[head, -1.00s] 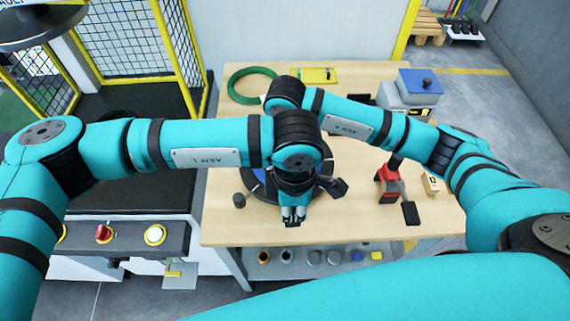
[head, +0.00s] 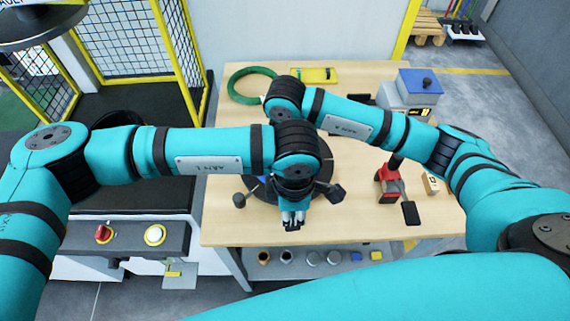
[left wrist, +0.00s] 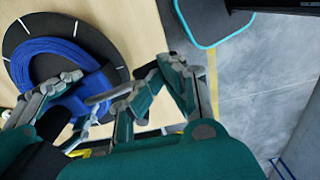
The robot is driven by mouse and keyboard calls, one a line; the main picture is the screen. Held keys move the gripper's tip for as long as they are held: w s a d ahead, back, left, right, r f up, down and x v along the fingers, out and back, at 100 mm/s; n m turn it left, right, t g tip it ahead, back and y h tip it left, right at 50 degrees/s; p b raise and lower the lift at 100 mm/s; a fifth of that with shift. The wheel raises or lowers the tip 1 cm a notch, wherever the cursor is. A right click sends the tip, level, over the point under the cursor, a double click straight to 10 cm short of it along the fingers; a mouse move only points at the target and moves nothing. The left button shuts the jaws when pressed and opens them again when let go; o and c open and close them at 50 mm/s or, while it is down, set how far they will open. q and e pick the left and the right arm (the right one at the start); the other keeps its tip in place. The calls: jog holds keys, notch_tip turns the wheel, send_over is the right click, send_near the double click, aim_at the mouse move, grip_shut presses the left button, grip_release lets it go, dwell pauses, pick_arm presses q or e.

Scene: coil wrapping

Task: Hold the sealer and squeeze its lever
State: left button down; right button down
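A red and black hand tool (head: 388,182), which looks like the sealer, stands on the right part of the table in the head view. My left gripper (head: 292,222) points down over the table's front middle, well to the left of that tool and apart from it. Its fingers also show in the left wrist view (left wrist: 112,85), beside a blue coil (left wrist: 55,60) on a dark round plate (left wrist: 105,22). Nothing clearly sits in its grip, but the finger gap is hard to read. My right gripper is hidden behind my left arm in the head view.
A green ring (head: 250,84) and a yellow plate (head: 318,74) lie at the back of the wooden table (head: 370,225). A blue-topped box (head: 420,82) stands back right.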

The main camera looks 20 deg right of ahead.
pick_arm(q)
jog(key=shift+r, duration=2.5)
pick_arm(e)
jog(key=shift+s+f, duration=0.25)
jog(key=shift+f, duration=0.1)
pick_arm(q)
jog(key=shift+r, duration=2.5)
pick_arm(e)
jog(key=c, duration=0.6)
grip_release()
jog(key=shift+c, duration=0.2)
jog(key=shift+r, duration=0.1)
jog(key=shift+w, duration=0.1)
notch_tip(320, 180, up, 12)
jog(key=shift+w+r, duration=0.1)
pick_arm(q)
jog(key=shift+w, duration=0.15)
